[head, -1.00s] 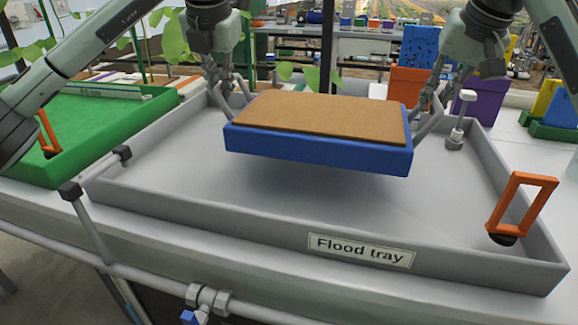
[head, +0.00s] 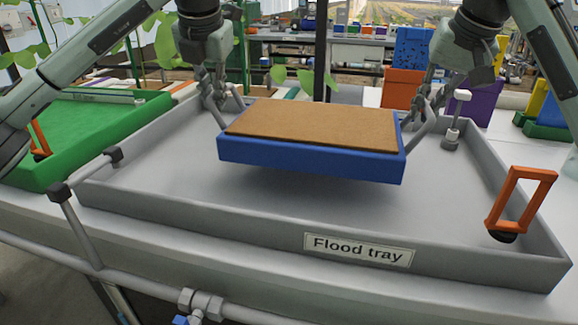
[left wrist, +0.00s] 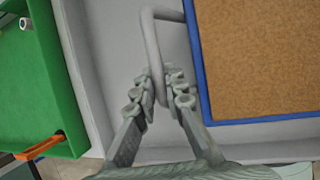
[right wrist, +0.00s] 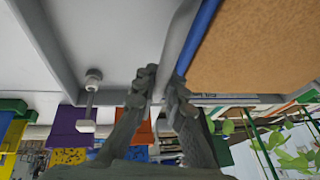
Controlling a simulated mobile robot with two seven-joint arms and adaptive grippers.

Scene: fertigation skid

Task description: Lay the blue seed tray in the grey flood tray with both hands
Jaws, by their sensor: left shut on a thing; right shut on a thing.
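The blue seed tray (head: 310,160), filled with a flat brown surface, hangs above the floor of the grey flood tray (head: 358,252), with a shadow under it. It looks roughly level. My left gripper (head: 222,95) is shut on the grey handle at its left end; the handle (left wrist: 152,45) shows between the fingers in the left wrist view. My right gripper (head: 425,105) is shut on the grey handle at its right end; that handle (right wrist: 180,45) shows in the right wrist view. The seed tray's underside is hidden.
A green tray (head: 100,135) stands left of the flood tray. An orange handle-like frame (head: 522,200) stands at the flood tray's front right corner. A small grey fitting with a white top (head: 455,120) stands inside at the back right. Orange and purple boxes are behind.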

